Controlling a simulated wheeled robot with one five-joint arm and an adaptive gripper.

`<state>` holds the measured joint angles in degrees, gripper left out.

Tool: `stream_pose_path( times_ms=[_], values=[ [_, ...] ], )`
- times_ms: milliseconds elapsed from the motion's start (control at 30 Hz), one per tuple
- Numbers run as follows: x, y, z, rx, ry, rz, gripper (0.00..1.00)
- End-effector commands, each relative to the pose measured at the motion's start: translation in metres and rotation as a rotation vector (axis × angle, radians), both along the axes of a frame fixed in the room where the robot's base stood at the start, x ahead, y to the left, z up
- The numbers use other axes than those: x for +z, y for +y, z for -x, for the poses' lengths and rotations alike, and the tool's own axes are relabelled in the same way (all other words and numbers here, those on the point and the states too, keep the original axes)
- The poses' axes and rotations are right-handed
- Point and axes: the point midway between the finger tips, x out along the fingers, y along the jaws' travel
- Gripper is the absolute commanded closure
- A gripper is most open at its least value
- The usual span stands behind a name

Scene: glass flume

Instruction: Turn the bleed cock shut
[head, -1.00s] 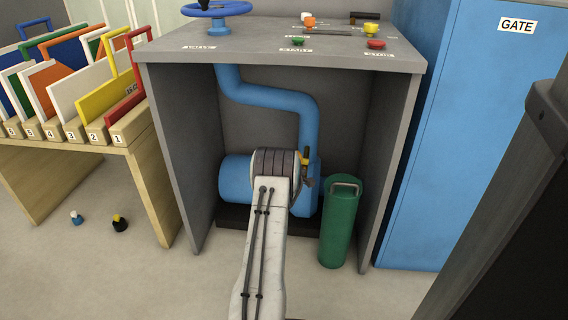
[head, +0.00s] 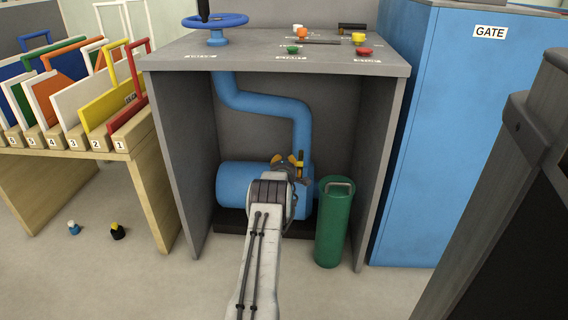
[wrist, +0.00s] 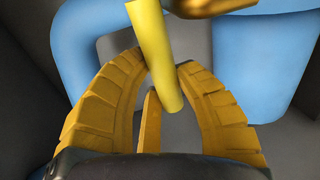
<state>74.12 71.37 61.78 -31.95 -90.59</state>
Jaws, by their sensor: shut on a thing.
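The bleed cock has a bright yellow lever (wrist: 158,55) and a brass body (wrist: 205,6) at the top of the wrist view. My gripper (wrist: 166,70) has ribbed yellow fingers, shut on the lever from both sides, with the lever's lower end between them. The lever slants slightly, its lower end toward the right. In the head view the cock (head: 301,162) shows small on the right end of the blue tank, beside my gripper (head: 285,160). My wrist partly hides this spot.
The blue tank (head: 238,184) and its pipe (head: 265,97) stand inside the grey bench frame (head: 188,150). A green cylinder (head: 333,225) stands close to the right of my arm. A blue GATE cabinet (head: 430,150) is farther right. A wooden rack (head: 150,185) stands left.

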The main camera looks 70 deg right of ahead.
Motion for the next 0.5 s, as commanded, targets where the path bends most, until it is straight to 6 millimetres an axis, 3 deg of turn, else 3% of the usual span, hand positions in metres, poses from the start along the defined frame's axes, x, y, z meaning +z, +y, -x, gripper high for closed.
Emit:
stream_pose_path(
  times_ms=[233, 267, 500],
  values=[
    [-0.0039, 0.0006, 0.0017, -0.001, 0.005, -0.007, 1.00],
    [-0.0038, 0.0006, 0.0018, -0.001, 0.005, -0.007, 0.71],
    [-0.0032, 0.0007, 0.0009, -0.001, 0.004, -0.005, 0.49]
  ],
)
